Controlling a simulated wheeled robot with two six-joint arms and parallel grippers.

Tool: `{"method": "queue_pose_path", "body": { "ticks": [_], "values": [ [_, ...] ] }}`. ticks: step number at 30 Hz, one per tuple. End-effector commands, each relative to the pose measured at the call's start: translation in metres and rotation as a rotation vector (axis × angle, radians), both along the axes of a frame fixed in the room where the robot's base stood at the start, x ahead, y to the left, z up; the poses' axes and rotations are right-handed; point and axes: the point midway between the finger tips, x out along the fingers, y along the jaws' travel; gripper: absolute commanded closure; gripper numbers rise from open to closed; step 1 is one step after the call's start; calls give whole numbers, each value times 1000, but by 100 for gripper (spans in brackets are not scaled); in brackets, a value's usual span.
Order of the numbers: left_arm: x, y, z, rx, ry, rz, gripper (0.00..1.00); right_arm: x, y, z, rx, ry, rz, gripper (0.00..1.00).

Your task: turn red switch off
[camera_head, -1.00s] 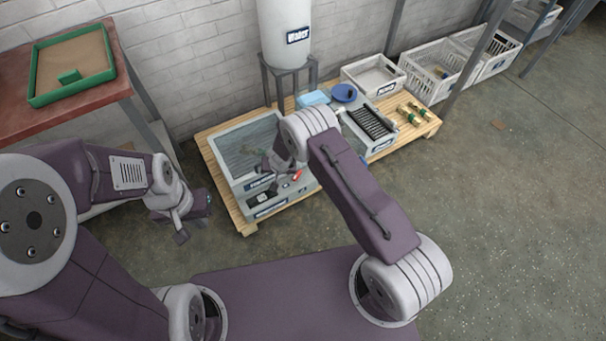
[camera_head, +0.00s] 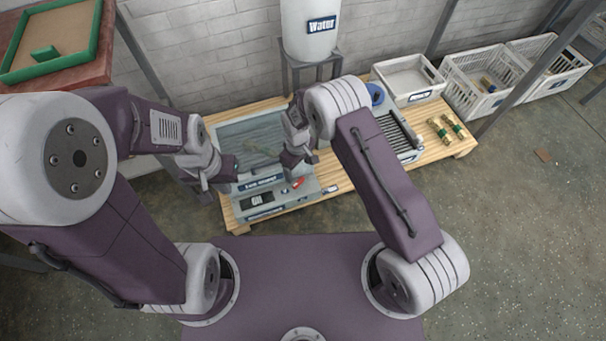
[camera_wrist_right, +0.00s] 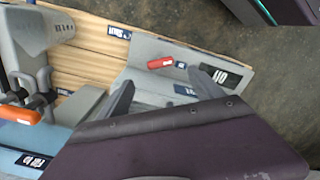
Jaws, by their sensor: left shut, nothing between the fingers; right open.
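My left gripper (camera_head: 217,180) is shut and empty, left of the machine's front.
The machine stands on a wooden pallet (camera_head: 240,224). Behind it is a white water tank (camera_head: 310,40). White crates (camera_head: 412,80) and brass-coloured parts (camera_head: 440,130) are at the right. An orange-red handle (camera_wrist_right: 27,117) shows in the wrist view.

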Motion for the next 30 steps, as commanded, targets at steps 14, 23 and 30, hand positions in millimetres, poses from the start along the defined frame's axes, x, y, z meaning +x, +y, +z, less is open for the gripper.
{"method": "queue_pose_path", "body": {
  "ticks": [14,23,30],
  "values": [
    [0,0,-54,0,0,0,100,0,0,-81,2,-1,-2,24],
    [0,0,-58,0,0,0,100,1,0,-91,3,-1,-2,24],
    [0,0,-58,0,0,0,100,1,0,-90,3,-1,-2,76]
  ]
}}
